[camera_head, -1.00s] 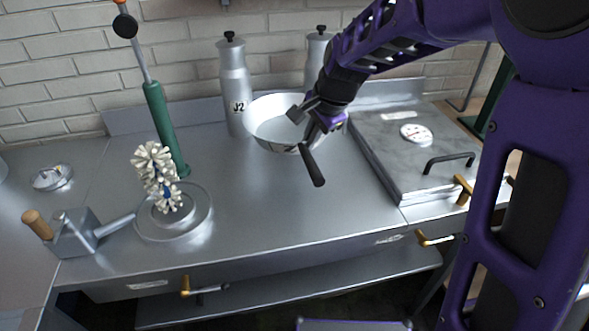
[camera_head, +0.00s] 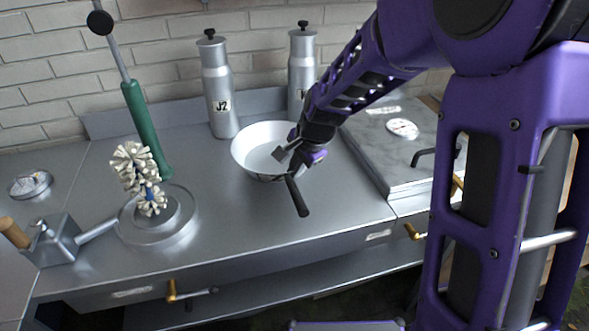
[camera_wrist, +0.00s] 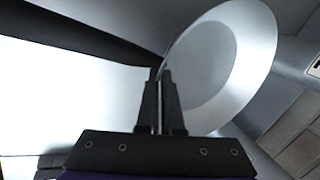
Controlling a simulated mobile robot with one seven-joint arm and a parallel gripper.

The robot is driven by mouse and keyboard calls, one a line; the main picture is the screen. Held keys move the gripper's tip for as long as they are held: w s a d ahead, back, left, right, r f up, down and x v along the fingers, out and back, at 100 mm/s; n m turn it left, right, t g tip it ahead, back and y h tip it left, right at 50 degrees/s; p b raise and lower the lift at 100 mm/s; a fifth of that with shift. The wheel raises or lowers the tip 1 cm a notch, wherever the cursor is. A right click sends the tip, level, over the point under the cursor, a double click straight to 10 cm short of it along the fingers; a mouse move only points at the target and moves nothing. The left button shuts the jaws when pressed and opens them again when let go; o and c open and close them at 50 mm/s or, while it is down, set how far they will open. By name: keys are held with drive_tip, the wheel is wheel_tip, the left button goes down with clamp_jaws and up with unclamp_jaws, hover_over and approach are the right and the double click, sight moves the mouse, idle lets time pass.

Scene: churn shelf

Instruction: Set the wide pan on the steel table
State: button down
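The wide pan (camera_head: 262,135) is pale metal with a dark handle (camera_head: 298,197) pointing toward the front of the steel table (camera_head: 240,215). It is over the table's back middle, in front of the bottle marked J2. I cannot tell whether its base touches the table. My gripper (camera_head: 294,165) is at the pan's near right side, where the handle joins, and partly hides it. In the wrist view, my gripper's fingers (camera_wrist: 160,100) are close together at the handle's root, with the pan (camera_wrist: 225,65) just beyond to the right.
Two metal bottles, one marked J2 (camera_head: 219,90) and another (camera_head: 301,65), stand at the back wall. A flat lidded box (camera_head: 400,150) is at the right. A round stand with white pieces (camera_head: 150,200) and a green-handled tool (camera_head: 143,125) are at the left. The table's front middle is clear.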

drive_tip(key=c, duration=1.5)
unclamp_jaws()
drive_tip(key=shift+f, duration=0.15)
drive_tip(key=o, duration=0.4)
drive_tip(key=shift+s+d+r, duration=0.1)
drive_tip(key=shift+r, duration=0.45)
drive_tip(key=p+v, duration=0.2)
drive_tip(key=v, duration=0.9)
drive_tip(key=shift+s+d+r, duration=0.1)
drive_tip(key=shift+r, duration=0.05)
